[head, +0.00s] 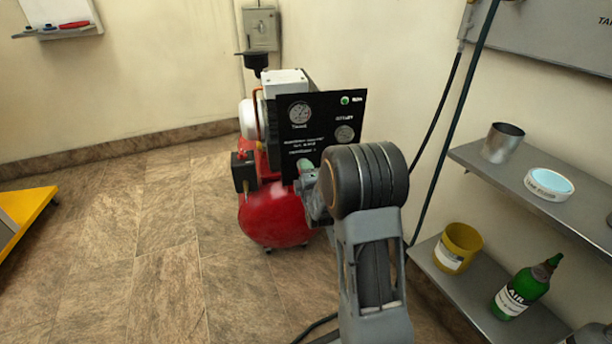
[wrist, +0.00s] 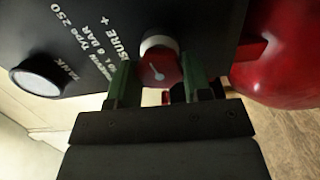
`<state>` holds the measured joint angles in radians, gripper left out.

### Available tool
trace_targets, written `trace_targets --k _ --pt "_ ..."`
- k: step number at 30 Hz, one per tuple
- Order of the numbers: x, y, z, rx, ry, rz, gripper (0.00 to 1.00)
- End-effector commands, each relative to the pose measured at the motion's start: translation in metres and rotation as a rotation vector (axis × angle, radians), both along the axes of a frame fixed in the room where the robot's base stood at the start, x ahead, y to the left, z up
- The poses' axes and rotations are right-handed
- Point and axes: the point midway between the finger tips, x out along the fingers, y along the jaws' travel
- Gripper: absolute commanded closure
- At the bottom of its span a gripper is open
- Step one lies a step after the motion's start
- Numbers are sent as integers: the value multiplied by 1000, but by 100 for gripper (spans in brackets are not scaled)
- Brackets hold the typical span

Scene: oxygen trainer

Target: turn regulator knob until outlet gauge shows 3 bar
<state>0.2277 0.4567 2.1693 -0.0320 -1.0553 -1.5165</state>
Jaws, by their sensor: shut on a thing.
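The black regulator panel (head: 322,105) stands on the compressor and carries two gauges. The outlet gauge (head: 344,133) is at its right; its needle is too small to read. The tank gauge (head: 299,112) is at the upper left, and it also shows in the wrist view (wrist: 40,82), too slanted to read. The red regulator knob (wrist: 160,66), with a pale pointer mark and a white collar, sits between the green fingers of my gripper (wrist: 158,80), which is shut on it. In the head view my gripper (head: 306,172) is at the panel's lower edge and the knob is hidden.
The red compressor tank (head: 272,215) is below the panel, with a black box (head: 243,172) at its left. Shelves at the right hold a metal cup (head: 502,143), a yellow mug (head: 458,248) and a green bottle (head: 526,288). The floor at left is mostly clear.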

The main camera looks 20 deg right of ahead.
Motion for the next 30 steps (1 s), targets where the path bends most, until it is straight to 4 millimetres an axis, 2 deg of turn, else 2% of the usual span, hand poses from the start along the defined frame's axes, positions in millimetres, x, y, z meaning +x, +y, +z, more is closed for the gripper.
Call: trace_targets --k 12,13,20,21,30 --pt "0 -1 1 -6 -1 -1 78" --pt "0 -1 1 -6 -1 -1 54" --pt "0 0 0 -5 0 -1 32" --pt "0 0 0 -5 0 -1 29" --pt "-2 1 0 -5 1 0 29"
